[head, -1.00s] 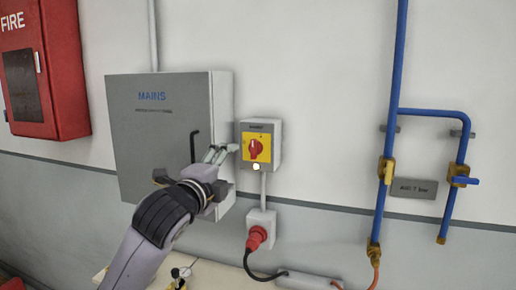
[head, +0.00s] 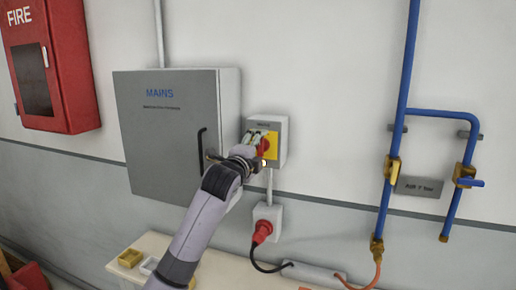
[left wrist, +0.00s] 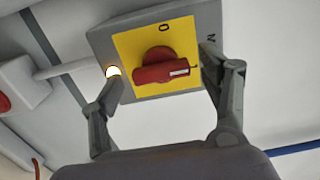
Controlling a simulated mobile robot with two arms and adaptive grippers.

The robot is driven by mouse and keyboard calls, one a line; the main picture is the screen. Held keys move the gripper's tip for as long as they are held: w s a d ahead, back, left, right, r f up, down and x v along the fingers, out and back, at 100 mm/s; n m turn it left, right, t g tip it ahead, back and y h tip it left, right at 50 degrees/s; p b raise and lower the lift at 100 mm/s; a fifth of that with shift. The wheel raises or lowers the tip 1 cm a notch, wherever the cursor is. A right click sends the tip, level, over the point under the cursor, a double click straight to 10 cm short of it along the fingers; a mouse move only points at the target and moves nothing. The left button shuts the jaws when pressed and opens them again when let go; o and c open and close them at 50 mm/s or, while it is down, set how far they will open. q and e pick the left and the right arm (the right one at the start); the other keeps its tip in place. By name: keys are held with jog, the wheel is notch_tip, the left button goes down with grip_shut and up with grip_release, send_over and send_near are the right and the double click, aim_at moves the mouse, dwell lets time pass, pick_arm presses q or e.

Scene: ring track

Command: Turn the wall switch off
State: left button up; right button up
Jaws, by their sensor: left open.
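The wall switch (head: 283,144) is a grey box with a yellow plate and a red rotary knob, partly hidden by my left gripper (head: 262,140) in the head view. In the left wrist view the red knob (left wrist: 160,68) lies roughly crosswise, its white mark toward the right end. A black O (left wrist: 163,28) is printed above it on the yellow plate. A small lamp (left wrist: 113,72) glows at the box's left side. My left gripper (left wrist: 163,76) is open, one finger on each side of the knob, both apart from it. My right gripper is not in view.
A grey MAINS cabinet (head: 160,130) stands left of the switch. A socket with a red plug (head: 263,230) is below. Blue pipes (head: 396,130) with brass valves run to the right, and a red fire cabinet (head: 75,85) hangs at far left. A bench (head: 215,268) is below.

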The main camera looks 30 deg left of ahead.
pick_arm(q)
jog(key=shift+c, duration=0.5)
jog(key=c, duration=1.1)
